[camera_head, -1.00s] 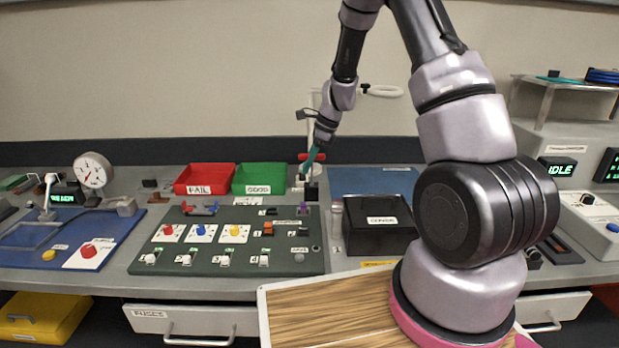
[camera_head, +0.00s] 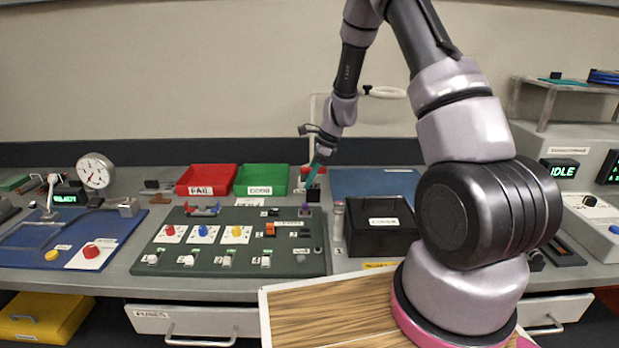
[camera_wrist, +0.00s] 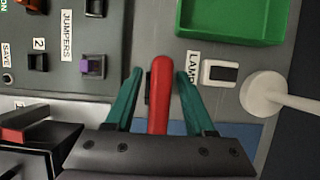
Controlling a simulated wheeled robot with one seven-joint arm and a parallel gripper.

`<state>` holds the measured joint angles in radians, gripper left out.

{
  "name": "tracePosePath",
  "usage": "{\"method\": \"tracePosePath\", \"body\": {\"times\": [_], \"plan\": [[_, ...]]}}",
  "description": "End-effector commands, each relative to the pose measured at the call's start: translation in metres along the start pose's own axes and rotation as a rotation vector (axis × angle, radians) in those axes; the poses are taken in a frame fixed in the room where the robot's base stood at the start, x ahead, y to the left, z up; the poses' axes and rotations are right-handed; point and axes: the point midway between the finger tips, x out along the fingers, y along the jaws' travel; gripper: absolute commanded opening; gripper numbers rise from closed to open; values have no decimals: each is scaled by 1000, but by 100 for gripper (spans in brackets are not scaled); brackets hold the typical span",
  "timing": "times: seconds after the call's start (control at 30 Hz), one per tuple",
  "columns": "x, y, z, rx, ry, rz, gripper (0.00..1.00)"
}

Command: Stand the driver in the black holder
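The driver has a red handle, which lies between the teal fingers of my gripper (camera_wrist: 160,88) in the wrist view. The handle (camera_wrist: 162,95) points up the picture there, and its lower end passes behind the gripper body. In the head view the red handle (camera_head: 322,170) shows as a short, roughly level bar at my gripper (camera_head: 314,176). My gripper appears shut on it; the shaft is hidden. A small black block (camera_head: 313,194), seemingly the holder, stands on the bench just below the fingertips. In the wrist view it is mostly hidden.
The green bin (camera_head: 262,181) and red bin (camera_head: 206,181) stand back left. The jumper panel (camera_head: 225,245) lies front left. A black box (camera_head: 380,226) is to the right. The round white lamp base (camera_wrist: 264,93) and a white switch (camera_wrist: 219,72) are close by.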

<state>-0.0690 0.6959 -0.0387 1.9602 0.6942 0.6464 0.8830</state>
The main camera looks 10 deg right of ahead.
Motion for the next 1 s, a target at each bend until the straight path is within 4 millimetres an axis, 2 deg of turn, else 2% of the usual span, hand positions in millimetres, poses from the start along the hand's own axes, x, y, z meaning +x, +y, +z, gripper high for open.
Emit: {"method": "tracePosePath", "body": {"times": [0.13, 0.23, 0.6, 0.7, 0.93, 1.0], "plan": [[-3, 0, 1, -1, 0, -1, 54], [-14, -1, 1, 0, -1, -3, 54], [-90, -1, 2, -2, 0, -4, 54], [-106, 0, 2, -1, -1, -3, 54], [-129, 2, 3, -19, -1, -8, 54], [-143, 7, 8, -60, -2, -22, 54]]}}
